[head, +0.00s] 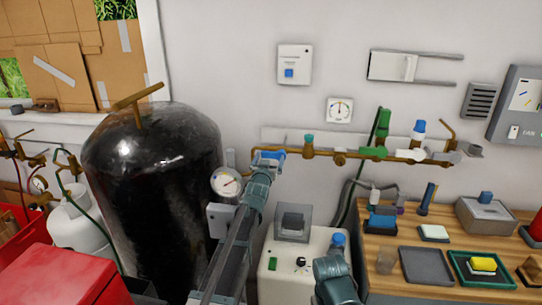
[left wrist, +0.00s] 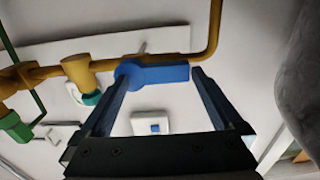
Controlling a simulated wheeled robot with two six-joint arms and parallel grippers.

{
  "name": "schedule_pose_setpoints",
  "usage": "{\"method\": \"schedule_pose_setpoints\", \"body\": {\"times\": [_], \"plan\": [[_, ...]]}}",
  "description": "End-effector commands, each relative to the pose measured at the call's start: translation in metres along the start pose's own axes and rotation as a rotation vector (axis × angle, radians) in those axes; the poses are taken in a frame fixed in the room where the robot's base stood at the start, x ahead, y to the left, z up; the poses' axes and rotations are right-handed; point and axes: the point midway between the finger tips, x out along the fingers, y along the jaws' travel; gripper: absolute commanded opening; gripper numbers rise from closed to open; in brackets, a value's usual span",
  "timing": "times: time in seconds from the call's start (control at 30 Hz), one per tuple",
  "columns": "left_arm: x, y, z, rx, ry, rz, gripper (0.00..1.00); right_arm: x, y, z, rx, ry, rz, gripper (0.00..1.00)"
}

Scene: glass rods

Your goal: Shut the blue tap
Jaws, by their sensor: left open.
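The blue tap (head: 268,156) sits at the left end of the brass pipe on the back wall. In the left wrist view its blue handle (left wrist: 158,75) lies roughly along the brass pipe. My left gripper (head: 262,164) is right at the tap in the head view and partly covers it. In the left wrist view the left gripper (left wrist: 161,76) is open, with one fingertip near each end of the handle. I cannot tell whether the fingers touch it.
The brass pipe (head: 330,155) carries other taps with green and white handles. A black tank (head: 150,160) and a round gauge (head: 226,182) stand left of the tap. A white machine (head: 290,275) and a wooden bench (head: 385,250) are below and right.

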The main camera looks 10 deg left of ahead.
Motion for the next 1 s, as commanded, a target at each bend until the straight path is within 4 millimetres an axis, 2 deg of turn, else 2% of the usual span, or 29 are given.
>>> {"method": "schedule_pose_setpoints", "body": {"times": [0.03, 0.13, 0.47, 1.0], "plan": [[0.013, 0.000, 0.000, 0.000, 0.000, 0.000, 1.00, 0.000, 0.000, 0.000, 0.000, 0.000, 0.000, 0.97], [0.024, 0.000, 0.000, 0.001, 0.000, 0.000, 1.00, 0.000, 0.000, 0.000, 0.000, 0.000, 0.000, 0.97], [0.027, 0.000, 0.000, 0.000, 0.000, 0.000, 1.00, 0.000, 0.000, 0.000, 0.000, 0.000, 0.000, 0.97], [0.027, 0.000, 0.000, 0.000, 0.000, -0.001, 0.05, 0.000, 0.000, 0.000, 0.000, 0.000, 0.000, 0.97]]}}
